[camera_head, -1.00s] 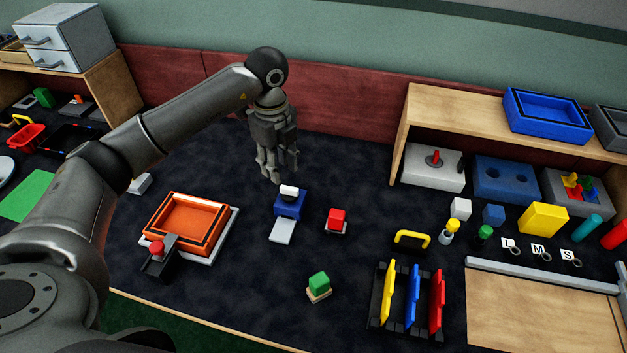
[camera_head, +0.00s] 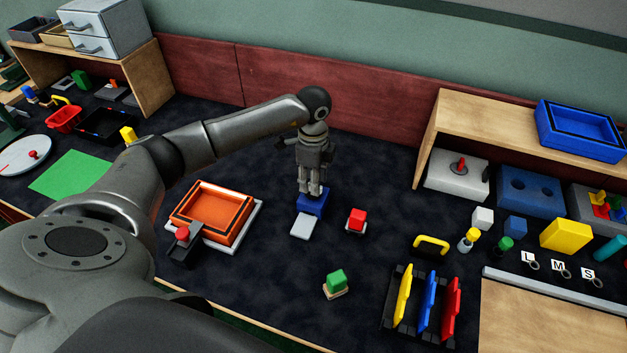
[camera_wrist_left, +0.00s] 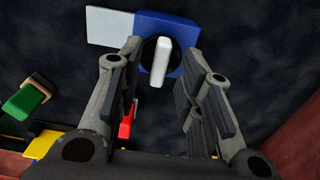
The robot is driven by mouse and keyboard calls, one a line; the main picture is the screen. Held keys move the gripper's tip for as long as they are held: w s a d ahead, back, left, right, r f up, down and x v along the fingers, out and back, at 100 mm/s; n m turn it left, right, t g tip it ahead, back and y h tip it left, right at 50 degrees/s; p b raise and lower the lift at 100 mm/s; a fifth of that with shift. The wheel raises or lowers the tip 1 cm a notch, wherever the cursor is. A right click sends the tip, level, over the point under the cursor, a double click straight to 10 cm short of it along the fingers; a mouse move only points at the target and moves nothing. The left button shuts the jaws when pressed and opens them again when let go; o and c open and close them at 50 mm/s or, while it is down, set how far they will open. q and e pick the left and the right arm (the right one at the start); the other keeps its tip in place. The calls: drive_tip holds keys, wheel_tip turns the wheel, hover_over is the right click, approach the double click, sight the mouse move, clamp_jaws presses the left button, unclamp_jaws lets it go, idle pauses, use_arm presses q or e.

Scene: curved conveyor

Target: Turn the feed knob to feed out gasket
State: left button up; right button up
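The gasket feeder is a small blue box (camera_head: 314,207) with a pale grey plate (camera_head: 304,226) in front of it. Its white bar-shaped feed knob (camera_wrist_left: 161,60) sits on a dark disc in the left wrist view. In the head view my gripper hides the knob. My left gripper (camera_head: 312,191) points down right over the blue box. In the left wrist view its two fingers (camera_wrist_left: 162,45) are spread, with the knob between them in the picture and a gap on each side. I cannot tell how far down the knob they reach. No gasket is visible on the plate. My right gripper is not in view.
A red block (camera_head: 357,217) stands just right of the feeder and a green block (camera_head: 336,281) nearer the front. An orange tray (camera_head: 213,211) lies to the left. A rack (camera_head: 425,310) with coloured plates and a wooden shelf (camera_head: 480,113) stand at right.

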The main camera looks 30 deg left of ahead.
use_arm(q)
drive_tip(key=shift+f, duration=0.85)
drive_tip(key=shift+c, duration=0.4)
clamp_jaws()
